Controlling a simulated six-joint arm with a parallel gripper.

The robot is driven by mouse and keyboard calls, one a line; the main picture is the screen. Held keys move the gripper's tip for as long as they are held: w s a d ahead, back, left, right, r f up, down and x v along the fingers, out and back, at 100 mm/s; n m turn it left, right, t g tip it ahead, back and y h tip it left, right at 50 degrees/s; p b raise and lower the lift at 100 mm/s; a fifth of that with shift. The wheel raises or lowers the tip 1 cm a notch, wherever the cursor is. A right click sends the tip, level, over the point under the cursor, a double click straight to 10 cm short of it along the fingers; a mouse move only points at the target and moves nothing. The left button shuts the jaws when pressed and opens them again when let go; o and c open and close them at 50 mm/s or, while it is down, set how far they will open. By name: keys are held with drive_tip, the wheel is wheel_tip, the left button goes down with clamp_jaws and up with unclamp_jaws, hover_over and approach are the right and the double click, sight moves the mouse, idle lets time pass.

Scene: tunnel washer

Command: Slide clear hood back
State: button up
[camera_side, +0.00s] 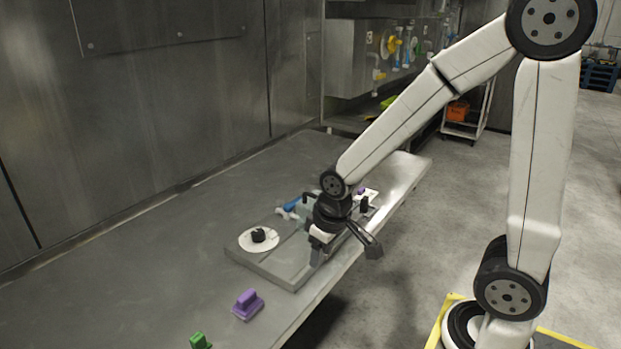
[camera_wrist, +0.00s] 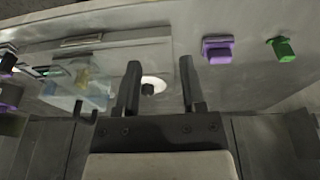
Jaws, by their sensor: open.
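The clear hood (camera_wrist: 88,92) is a see-through box at the left of the wrist view, on a grey panel (camera_wrist: 112,62). A yellowish shape shows through it. In the side view the hood is mostly hidden behind my gripper (camera_side: 344,251), and its outline is hard to make out. My gripper (camera_wrist: 159,63) is open, with nothing between its fingers. It hangs over the near edge of the panel, apart from the hood in the wrist view. A black knob on a white disc (camera_wrist: 155,84) shows beyond the fingers; the disc also shows in the side view (camera_side: 249,245).
A purple-handled block (camera_side: 247,304) and a green one (camera_side: 200,342) lie on the steel table (camera_side: 130,285). A blue-handled item (camera_side: 291,206) lies by the panel. A steel wall stands behind. The table's left part is clear.

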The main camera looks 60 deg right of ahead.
drive_tip(key=w+d+r+g+h, duration=0.1)
drive_tip(key=w+d+r, duration=0.4)
drive_tip(key=w+d, duration=0.3)
drive_tip(key=g+h, duration=0.1)
approach(311, 195)
drive_tip(key=shift+w+d+f, duration=0.1)
drive_tip(key=shift+d+f, duration=0.2)
drive_tip(key=shift+f, duration=1.05)
drive_tip(key=shift+d+f, duration=0.35)
drive_tip(key=shift+f, duration=1)
drive_tip(key=shift+d+f, duration=0.3)
drive_tip(key=shift+f, duration=1.05)
clamp_jaws()
